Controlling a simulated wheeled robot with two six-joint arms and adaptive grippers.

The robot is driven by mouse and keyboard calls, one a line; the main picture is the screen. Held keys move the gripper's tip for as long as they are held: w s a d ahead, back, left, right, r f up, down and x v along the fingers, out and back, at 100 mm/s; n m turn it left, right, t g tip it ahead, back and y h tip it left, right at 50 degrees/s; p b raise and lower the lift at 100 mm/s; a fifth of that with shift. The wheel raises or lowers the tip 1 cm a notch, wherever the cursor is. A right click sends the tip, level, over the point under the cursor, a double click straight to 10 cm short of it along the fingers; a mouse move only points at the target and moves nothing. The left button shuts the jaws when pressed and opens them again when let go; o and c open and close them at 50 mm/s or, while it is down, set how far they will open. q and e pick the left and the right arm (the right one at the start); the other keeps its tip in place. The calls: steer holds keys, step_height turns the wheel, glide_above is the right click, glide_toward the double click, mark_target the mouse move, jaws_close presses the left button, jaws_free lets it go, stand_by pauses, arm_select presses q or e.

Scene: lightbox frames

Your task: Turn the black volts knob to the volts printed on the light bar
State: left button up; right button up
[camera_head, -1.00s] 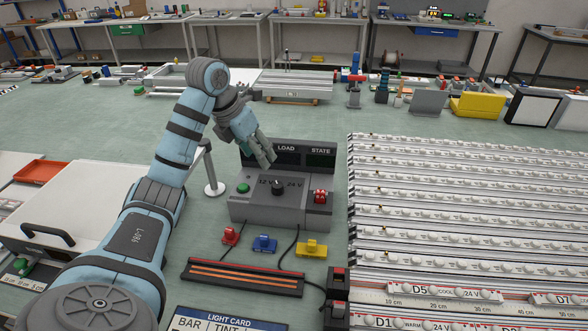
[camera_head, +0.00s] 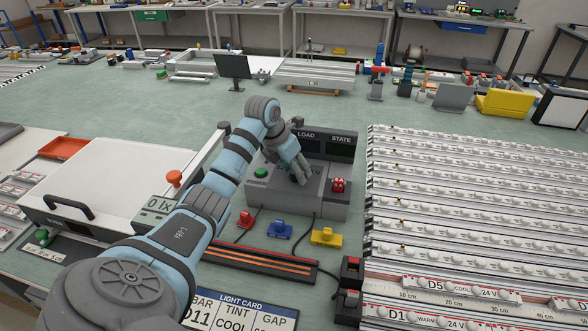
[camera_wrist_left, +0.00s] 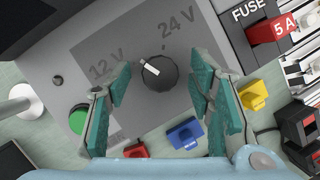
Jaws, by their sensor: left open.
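The black volts knob (camera_wrist_left: 158,74) sits on a grey control box (camera_head: 329,207) between the printed 12 V and 24 V marks. Its white pointer aims up-left in the left wrist view, on the 12 V side. My left gripper (camera_wrist_left: 159,68) is open, its teal-padded fingers on either side of the knob with gaps showing. In the head view my left gripper (camera_head: 299,173) covers the knob. Light bars marked D5, COOL, 24 V (camera_head: 462,288) and D1, WARM (camera_head: 415,317) lie at right. The light card (camera_head: 255,316) reads D11 and COOL, partly covered by my arm.
A green button (camera_head: 260,173) and red 5 A fuse (camera_head: 338,185) flank the knob. The LOAD and STATE display (camera_head: 325,145) stands behind it. Red, blue (camera_head: 280,229) and yellow (camera_head: 327,236) clips lie in front. A meter (camera_head: 155,208) reads 0 lx.

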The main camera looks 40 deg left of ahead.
arm_select(q)
steer(key=c, duration=1.1)
steer(key=shift+c, duration=0.2)
